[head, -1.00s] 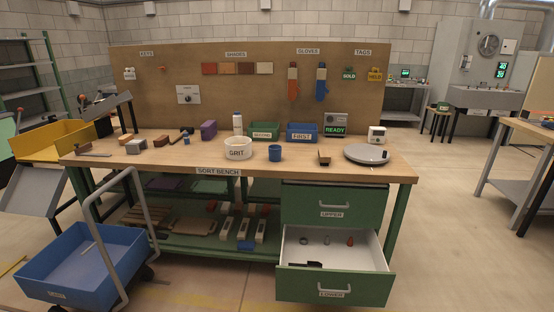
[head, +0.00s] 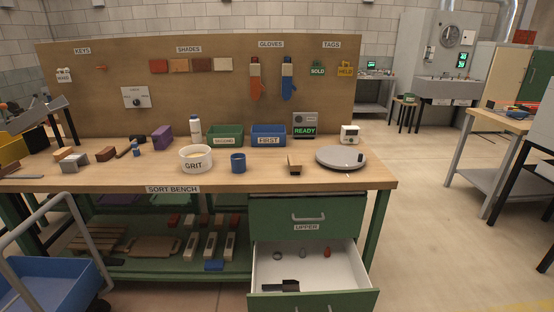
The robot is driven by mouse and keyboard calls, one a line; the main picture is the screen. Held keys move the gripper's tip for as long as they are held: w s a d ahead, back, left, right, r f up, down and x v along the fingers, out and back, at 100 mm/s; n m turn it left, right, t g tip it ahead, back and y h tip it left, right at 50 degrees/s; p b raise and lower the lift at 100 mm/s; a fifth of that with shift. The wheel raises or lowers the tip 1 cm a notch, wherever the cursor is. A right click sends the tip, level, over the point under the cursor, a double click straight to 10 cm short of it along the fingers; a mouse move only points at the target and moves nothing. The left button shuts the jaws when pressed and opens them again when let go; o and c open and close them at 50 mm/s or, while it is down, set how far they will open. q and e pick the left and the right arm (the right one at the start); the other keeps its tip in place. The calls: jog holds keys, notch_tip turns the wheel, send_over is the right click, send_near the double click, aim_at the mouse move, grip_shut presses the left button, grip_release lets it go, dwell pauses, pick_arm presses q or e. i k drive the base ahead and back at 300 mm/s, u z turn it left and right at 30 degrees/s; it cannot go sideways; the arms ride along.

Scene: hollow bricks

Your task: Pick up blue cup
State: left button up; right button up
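A blue cup (head: 238,163) stands upright on the wooden bench top (head: 330,185), just right of the white GRIT bowl (head: 196,158). Neither of my grippers shows in the head view.
Behind the cup are a green bin (head: 226,136) and a blue FIRST bin (head: 268,136). A small tan block (head: 294,164) and a round grey scale (head: 341,157) stand to the right. The lower drawer (head: 312,300) is open in front. A blue cart (head: 60,275) stands at front left.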

aim_at(238, 160)
jog(key=u, duration=0.05)
jog(key=i, duration=0.7)
jog(key=u, duration=0.9)
jog(key=i, duration=0.5)
jog(key=u, duration=0.6)
